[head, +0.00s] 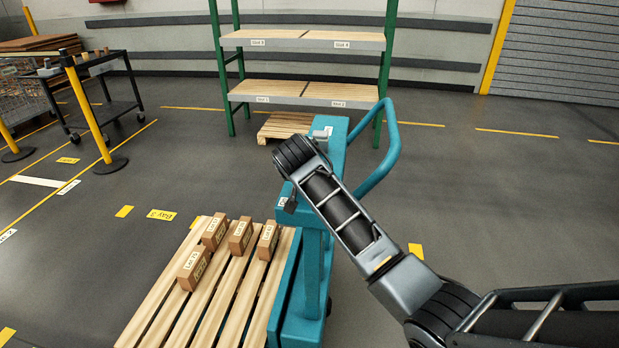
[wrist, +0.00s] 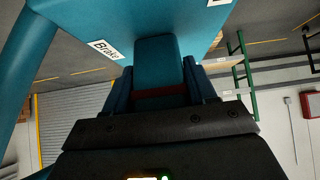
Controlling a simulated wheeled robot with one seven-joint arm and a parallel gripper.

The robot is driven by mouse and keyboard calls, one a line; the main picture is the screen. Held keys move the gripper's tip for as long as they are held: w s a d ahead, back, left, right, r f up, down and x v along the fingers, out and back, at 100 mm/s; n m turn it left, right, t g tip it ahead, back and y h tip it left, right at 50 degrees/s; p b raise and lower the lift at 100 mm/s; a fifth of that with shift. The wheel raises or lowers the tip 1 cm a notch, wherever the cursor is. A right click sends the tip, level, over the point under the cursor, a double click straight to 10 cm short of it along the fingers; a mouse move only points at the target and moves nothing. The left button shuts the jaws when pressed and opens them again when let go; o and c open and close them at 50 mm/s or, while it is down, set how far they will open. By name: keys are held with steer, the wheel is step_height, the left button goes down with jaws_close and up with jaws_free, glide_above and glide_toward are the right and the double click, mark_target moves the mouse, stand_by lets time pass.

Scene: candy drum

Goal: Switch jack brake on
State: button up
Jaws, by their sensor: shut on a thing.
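The teal pallet jack (head: 312,262) stands with its looped handle (head: 388,150) at its right. In the wrist view, a white label reading "Brake" (wrist: 105,50) is on its teal panel (wrist: 165,18). Next to this label is a teal block-like brake lever (wrist: 158,62), with a dark red band near its lower end. My gripper (wrist: 160,80) is shut on this lever, one finger on each side. In the head view my gripper (head: 290,205) is small and dark at the jack's upper body, and the lever cannot be made out there.
A wooden pallet (head: 190,290) with several brown boxes (head: 240,236) lies left of the jack. A green-post shelf (head: 305,92) stands behind it. A yellow barrier post (head: 88,115) and black cart (head: 118,100) are at the left. The floor at the right is clear.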

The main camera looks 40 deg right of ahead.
steer(key=shift+f, duration=0.1)
steer(key=o, duration=1.4)
steer(key=shift+a, duration=0.1)
steer(key=shift+v, duration=3.9)
